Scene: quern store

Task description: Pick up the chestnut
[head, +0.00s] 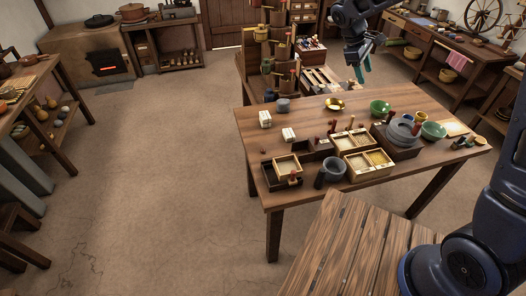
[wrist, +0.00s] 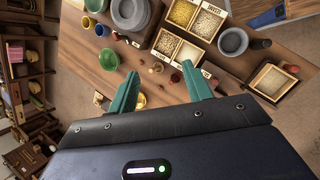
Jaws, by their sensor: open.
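A tiny reddish-brown thing (head: 263,149) lies on the bare left part of the wooden table (head: 300,112) in the head view. It may be the chestnut, but it is too small to be sure. I cannot make it out in the wrist view. My gripper (head: 364,67) is raised beyond the table's far edge, away from that thing. In the wrist view my gripper (wrist: 160,90) shows two teal fingers spread apart with nothing held between them. A gold bowl (wrist: 140,101) shows beyond the fingers, partly hidden; it also stands on the table in the head view (head: 335,104).
The table holds divided grain trays (head: 369,162), a grey mortar (head: 330,171), a grey quern (head: 403,131), green bowls (head: 380,107) and small red-handled things. White blocks (head: 265,118) stand at the left. A wooden rack (head: 267,65) stands behind. The floor at left is clear.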

